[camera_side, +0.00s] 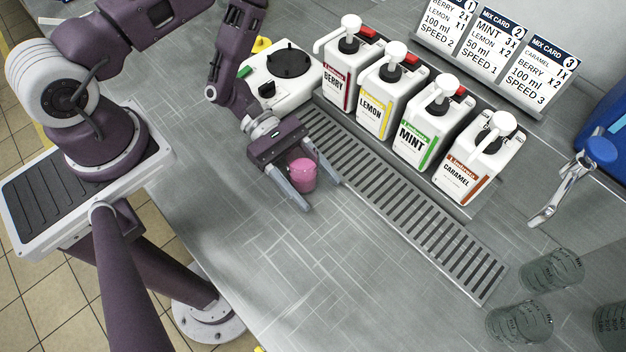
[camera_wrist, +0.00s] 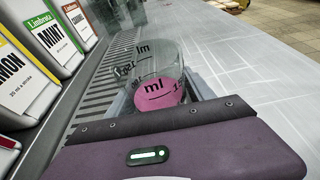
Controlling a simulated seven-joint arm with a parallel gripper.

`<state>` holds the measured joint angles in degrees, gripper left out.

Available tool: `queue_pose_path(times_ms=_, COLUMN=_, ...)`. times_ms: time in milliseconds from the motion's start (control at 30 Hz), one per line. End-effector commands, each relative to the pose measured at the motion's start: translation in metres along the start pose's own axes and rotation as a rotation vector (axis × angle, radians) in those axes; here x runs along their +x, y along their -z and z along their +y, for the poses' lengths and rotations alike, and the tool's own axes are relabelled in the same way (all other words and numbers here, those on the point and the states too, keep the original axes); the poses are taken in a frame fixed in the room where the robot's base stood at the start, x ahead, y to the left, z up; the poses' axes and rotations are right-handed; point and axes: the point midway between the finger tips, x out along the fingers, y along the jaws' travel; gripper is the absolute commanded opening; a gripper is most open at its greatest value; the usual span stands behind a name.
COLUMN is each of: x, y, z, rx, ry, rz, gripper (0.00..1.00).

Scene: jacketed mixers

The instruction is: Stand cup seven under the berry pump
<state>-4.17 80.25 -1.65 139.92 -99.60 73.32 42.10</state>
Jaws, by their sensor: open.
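A clear cup with pink contents (camera_side: 302,174) is on the counter just in front of the drip grate (camera_side: 400,200). It also shows in the wrist view (camera_wrist: 158,94), with black marks on its wall; I cannot read a number seven on it. My gripper (camera_side: 321,195) is low, open, with one finger on each side of this cup. The berry bottle (camera_side: 340,85) stands behind the grate at the left end of the row, with its white berry pump (camera_side: 349,32) on top. The cup is not under the pump; it stands nearer the front.
Lemon (camera_side: 376,108), mint (camera_side: 417,135) and caramel (camera_side: 468,172) bottles stand right of berry. A white mixer base (camera_side: 282,75) is at the back left. Clear cups (camera_side: 520,322) stand at the lower right, near a tap (camera_side: 562,190). The front counter is bare.

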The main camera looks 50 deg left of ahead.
Motion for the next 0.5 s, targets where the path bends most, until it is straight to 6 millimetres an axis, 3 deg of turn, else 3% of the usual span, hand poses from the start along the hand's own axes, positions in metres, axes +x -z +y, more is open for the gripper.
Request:
queue_pose_path(times_ms=67, x=-0.003, y=-0.003, z=0.001, rx=0.001, ry=-0.001, rz=0.001, gripper=0.61)
queue_pose_path(times_ms=400, x=-0.068, y=-0.002, z=0.001, rx=0.000, ry=-0.004, rz=0.001, gripper=0.61)
queue_pose_path(times_ms=500, x=-0.076, y=-0.002, z=0.001, rx=0.001, ry=-0.002, rz=0.001, gripper=0.78)
